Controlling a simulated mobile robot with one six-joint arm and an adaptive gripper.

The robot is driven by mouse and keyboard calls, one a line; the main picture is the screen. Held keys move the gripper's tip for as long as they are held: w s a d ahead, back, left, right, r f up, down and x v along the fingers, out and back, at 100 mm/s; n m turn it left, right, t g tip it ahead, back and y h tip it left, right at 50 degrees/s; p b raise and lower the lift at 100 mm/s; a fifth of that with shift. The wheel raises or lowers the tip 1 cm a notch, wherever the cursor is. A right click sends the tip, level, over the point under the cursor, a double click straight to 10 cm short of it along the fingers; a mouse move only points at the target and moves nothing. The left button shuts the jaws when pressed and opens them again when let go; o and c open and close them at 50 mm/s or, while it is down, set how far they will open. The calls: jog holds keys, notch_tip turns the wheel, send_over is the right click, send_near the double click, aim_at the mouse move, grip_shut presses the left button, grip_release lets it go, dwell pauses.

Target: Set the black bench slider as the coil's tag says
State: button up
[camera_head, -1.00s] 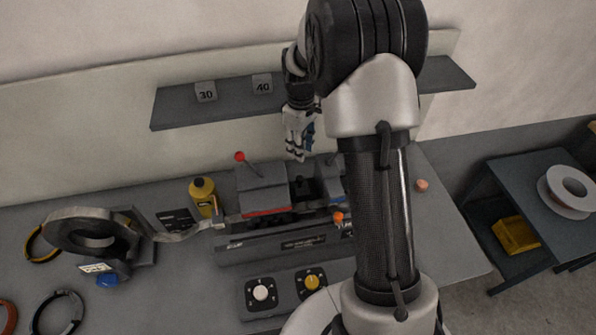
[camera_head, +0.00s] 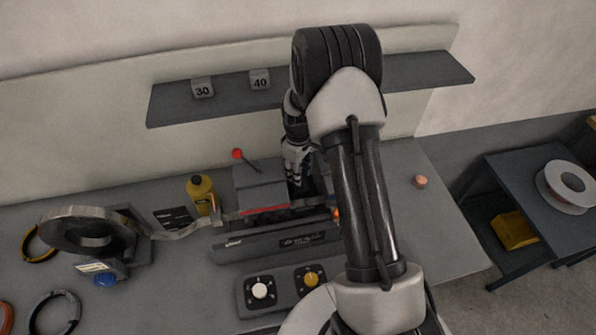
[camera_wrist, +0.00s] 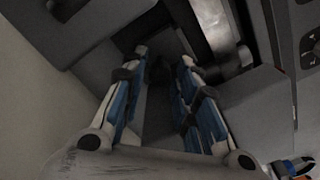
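My gripper (camera_head: 296,178) points down behind the grey bench machine (camera_head: 262,185), its tips low between the machine's parts. In the wrist view my gripper (camera_wrist: 164,56) has its two blue-and-white fingers apart, on either side of a dark block (camera_wrist: 158,105). I see no clear contact, and cannot tell for sure whether this block is the black slider. The large dark coil (camera_head: 82,226) stands at the left. A white tag (camera_head: 94,267) is in front of it, its print too small to read surely. A strip runs from the coil to the machine.
A shelf (camera_head: 215,103) with blocks marked 30 (camera_head: 203,88) and 40 (camera_head: 260,79) is behind my arm. A red-knobbed lever (camera_head: 238,154), yellow bottle (camera_head: 200,194) and dial panel (camera_head: 286,289) surround the machine. The table's right side is mostly clear.

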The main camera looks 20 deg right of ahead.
jog(key=shift+c, duration=0.2)
grip_shut()
dwell(0.3)
